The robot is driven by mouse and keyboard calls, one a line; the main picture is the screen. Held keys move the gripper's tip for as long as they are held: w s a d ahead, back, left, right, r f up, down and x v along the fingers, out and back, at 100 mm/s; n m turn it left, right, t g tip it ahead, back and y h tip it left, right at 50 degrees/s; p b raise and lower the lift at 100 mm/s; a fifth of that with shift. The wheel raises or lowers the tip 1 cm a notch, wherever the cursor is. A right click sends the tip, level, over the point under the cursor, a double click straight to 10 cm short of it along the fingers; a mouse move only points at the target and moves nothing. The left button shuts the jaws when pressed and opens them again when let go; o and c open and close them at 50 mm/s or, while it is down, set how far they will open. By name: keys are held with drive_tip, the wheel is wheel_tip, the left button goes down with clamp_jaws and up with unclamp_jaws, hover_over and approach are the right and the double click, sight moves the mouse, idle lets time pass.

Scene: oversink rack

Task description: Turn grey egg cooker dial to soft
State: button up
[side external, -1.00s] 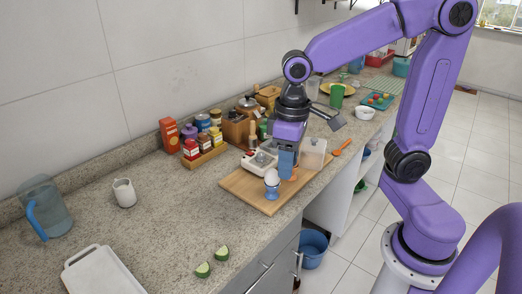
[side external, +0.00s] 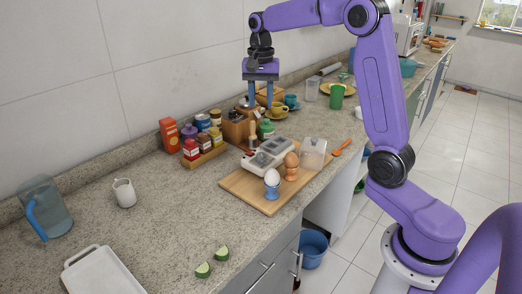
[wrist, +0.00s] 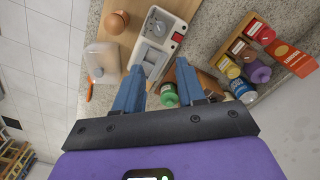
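The grey-and-white egg cooker (side external: 272,150) sits on a wooden board (side external: 243,186) on the counter. The dial's setting is too small to read. My gripper (side external: 260,104) is raised above the counter behind the cooker, near the wooden containers. Its two blue fingers are apart, with nothing held between them; they also show in the wrist view (wrist: 157,70).
A white egg in a blue cup (side external: 272,192), a brown egg (side external: 291,160) in an orange cup and a clear box (side external: 313,153) stand by the cooker. A spice rack (side external: 206,158) is to the left.

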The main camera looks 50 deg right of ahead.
sight(261, 153)
wheel_tip(261, 153, down, 17)
drive_tip(key=shift+f, duration=0.15)
idle(0.5)
drive_tip(key=shift+c, duration=0.3)
clamp_jaws()
